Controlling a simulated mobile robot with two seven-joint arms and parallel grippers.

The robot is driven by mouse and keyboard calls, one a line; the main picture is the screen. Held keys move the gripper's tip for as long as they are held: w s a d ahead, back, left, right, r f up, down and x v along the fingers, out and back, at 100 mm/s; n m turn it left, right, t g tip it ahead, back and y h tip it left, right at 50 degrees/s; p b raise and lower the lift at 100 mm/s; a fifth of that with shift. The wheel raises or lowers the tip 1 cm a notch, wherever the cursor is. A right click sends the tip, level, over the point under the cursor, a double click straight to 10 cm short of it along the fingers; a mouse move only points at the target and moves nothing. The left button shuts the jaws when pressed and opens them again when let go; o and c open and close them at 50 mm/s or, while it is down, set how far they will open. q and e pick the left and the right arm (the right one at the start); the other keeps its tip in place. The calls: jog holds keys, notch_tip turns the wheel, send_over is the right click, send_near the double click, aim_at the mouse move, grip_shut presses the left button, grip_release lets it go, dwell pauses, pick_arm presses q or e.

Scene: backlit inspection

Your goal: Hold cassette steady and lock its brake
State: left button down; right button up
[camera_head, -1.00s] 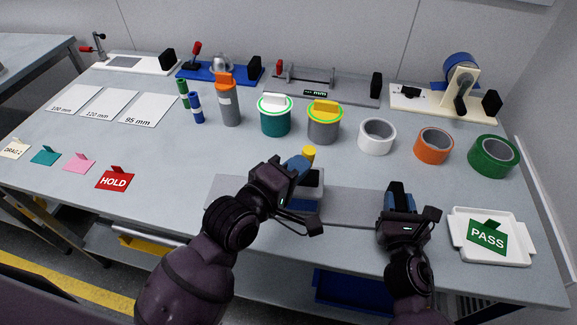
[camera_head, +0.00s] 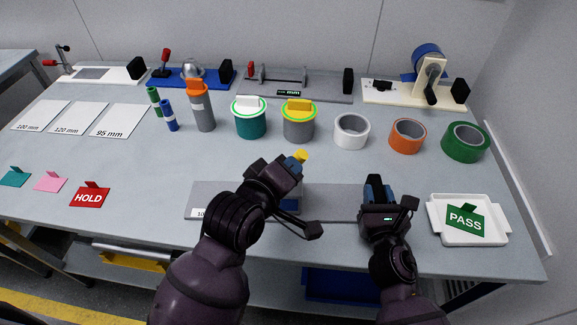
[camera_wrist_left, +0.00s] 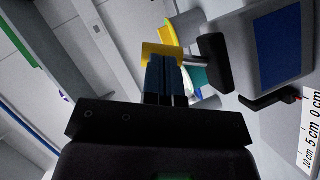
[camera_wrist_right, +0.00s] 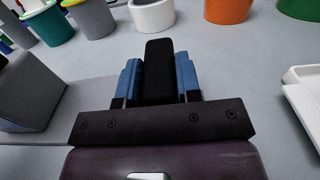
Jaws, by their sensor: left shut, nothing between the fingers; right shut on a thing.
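The cassette shows in the left wrist view as a grey block with a blue panel (camera_wrist_left: 280,45); its blue side also shows in the head view (camera_head: 291,196), mostly hidden behind my left gripper. A yellow knob (camera_wrist_left: 163,56) on a metal pin joins a black arm (camera_wrist_left: 215,74) beside the cassette. My left gripper (camera_wrist_left: 163,72) is shut and empty, its blue fingertips at the knob, seemingly touching it. My right gripper (camera_wrist_right: 159,75) is shut on a black bar (camera_wrist_right: 160,65), right of a grey block (camera_wrist_right: 38,92). What the bar joins is hidden.
The grey base plate (camera_head: 335,201) lies under the work area. A white tray (camera_head: 490,233) with a green PASS tag (camera_head: 465,219) stands at right. Tape rolls and lidded pots stand behind; a red HOLD tag (camera_head: 90,196) is at left.

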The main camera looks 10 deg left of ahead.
pick_arm(q)
jog(key=shift+s, duration=0.1)
pick_arm(e)
jog(key=shift+s+f, duration=0.1)
jog(key=shift+f, duration=0.25)
pick_arm(q)
jog(key=v, duration=0.7)
jog(key=shift+s+a, duration=0.1)
jog(key=shift+s, duration=0.05)
pick_arm(e)
jog(key=o, duration=0.8)
jog(key=shift+c, duration=0.2)
jog(key=o, duration=0.3)
jog(key=shift+r, duration=0.25)
jog(key=shift+o, duration=0.2)
